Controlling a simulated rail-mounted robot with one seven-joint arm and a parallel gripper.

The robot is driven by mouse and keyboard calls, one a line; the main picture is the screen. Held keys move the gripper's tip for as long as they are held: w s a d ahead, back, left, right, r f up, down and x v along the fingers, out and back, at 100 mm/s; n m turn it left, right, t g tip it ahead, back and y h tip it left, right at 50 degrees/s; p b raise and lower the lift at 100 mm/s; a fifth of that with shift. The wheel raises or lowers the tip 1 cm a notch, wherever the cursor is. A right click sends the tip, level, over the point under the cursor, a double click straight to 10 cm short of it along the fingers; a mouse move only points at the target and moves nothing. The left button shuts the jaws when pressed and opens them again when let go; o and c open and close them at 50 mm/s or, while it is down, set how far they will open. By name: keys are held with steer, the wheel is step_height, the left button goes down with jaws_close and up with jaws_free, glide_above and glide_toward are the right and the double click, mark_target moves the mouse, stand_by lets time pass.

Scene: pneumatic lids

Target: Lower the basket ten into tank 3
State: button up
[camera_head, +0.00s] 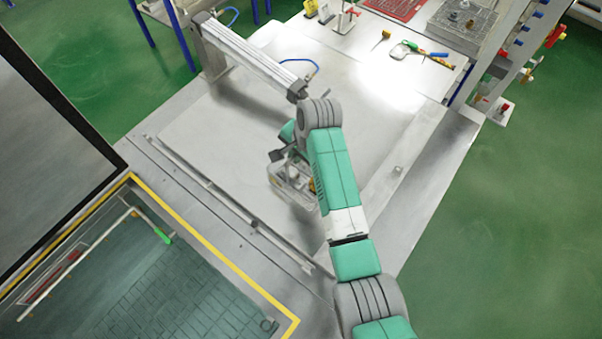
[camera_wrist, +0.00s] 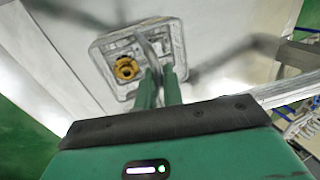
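A pale wire-like basket (camera_head: 292,186) hangs from my gripper over the pale flat metal surface (camera_head: 215,150) in the head view. In the wrist view the basket (camera_wrist: 104,88) is a rounded square frame with a brass-coloured part (camera_wrist: 126,68) inside. My gripper (camera_wrist: 160,72) has its two green fingers close together around the basket's upright handle. The arm partly hides the gripper and basket in the head view. A yellow-edged open tank (camera_head: 165,290) with a dark grid inside lies at lower left. No tank number is readable.
A pneumatic cylinder arm (camera_head: 248,55) with blue hoses crosses above the flat surface at the back. A dark raised panel (camera_head: 45,150) stands at left. A bench with tools (camera_head: 425,55) and a tray (camera_head: 462,25) is at the back right. Green floor is clear at right.

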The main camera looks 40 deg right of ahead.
steer(key=shift+r, duration=0.15)
jaws_close()
steer(key=shift+r+p, duration=1.45)
steer(key=shift+p, duration=0.3)
